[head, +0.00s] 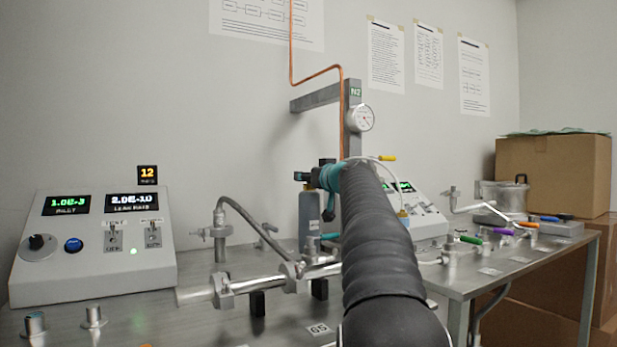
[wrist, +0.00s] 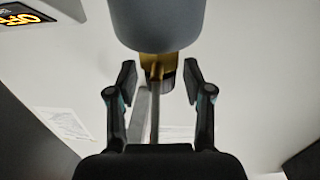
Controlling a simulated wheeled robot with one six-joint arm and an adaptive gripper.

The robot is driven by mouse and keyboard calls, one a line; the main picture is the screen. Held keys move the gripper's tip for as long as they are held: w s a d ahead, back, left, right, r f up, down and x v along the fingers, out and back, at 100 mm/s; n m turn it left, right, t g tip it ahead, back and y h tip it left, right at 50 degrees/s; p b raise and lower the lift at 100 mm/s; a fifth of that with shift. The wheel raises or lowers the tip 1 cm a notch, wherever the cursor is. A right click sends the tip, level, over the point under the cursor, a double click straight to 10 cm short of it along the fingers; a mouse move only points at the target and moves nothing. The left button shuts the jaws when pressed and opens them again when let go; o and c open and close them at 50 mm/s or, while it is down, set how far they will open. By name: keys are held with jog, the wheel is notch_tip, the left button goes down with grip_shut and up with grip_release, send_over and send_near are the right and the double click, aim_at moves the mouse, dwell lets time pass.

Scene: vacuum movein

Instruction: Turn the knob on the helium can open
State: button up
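The helium can appears to be the grey cylinder (wrist: 155,22) at the top of the wrist view, with a brass valve neck (wrist: 153,64) at its end. A small dark part beside the brass, perhaps the knob, is partly hidden and hard to make out. My gripper (wrist: 159,78) is open, with one finger on each side of the valve and visible gaps to both. In the head view my gripper (head: 314,190) is in front of the wall, just above a grey can body (head: 308,232). My arm and gripper hide the valve there.
Metal pipework (head: 255,285) runs along the bench in front of the can. A copper tube (head: 291,50) and a post with a gauge (head: 360,118) are behind my arm. Coloured-handled valves (head: 500,232) stand at right.

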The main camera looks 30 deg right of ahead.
grip_shut()
jog(key=shift+a+m+h, duration=0.1)
jog(key=shift+m+h, duration=0.2)
jog(key=shift+h, duration=0.2)
jog(key=shift+m+h, duration=0.5)
jog(key=shift+h, duration=0.2)
jog(key=shift+o, duration=1.3)
grip_release()
jog(key=shift+s, duration=0.1)
